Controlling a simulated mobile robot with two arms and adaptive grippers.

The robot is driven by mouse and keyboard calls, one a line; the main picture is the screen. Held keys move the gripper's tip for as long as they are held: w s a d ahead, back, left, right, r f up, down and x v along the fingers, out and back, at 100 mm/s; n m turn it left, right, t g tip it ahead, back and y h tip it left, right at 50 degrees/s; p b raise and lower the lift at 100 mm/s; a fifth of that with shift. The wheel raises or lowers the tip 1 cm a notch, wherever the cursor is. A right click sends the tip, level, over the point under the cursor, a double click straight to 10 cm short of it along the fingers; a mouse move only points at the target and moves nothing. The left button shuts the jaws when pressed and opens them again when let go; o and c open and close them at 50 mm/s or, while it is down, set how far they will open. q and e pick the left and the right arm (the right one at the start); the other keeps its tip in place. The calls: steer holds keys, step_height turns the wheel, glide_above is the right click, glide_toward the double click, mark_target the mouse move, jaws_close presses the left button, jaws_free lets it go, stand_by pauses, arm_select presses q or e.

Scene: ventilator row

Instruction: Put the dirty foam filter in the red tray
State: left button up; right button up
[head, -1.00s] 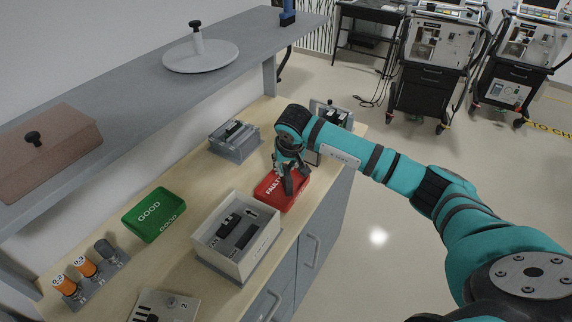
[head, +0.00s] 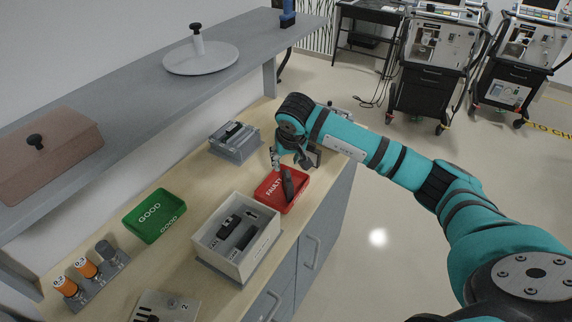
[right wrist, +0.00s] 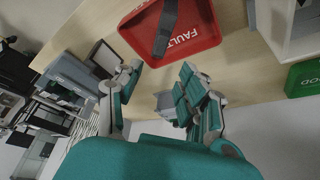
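The red tray marked FAULTY (head: 270,196) is on the wooden bench, and it also shows in the right wrist view (right wrist: 200,37). A dark grey strip (head: 289,184), which looks like the dirty foam filter, lies in it, leaning toward one wall; the right wrist view shows it too (right wrist: 166,25). My right gripper (head: 290,163) is just beyond the tray, apart from the strip. In the right wrist view its fingers (right wrist: 155,88) are spread with nothing between them. My left gripper is not in view.
A white box with dark parts (head: 262,254) stands close in front of the red tray. A green GOOD tray (head: 150,229) is to the left. A grey holder (head: 240,151) stands behind. A grey shelf (head: 130,90) overhangs the bench's back.

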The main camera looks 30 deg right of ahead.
steer(key=b+v, duration=0.1)
steer(key=v, duration=0.8)
steer(key=shift+b, duration=0.35)
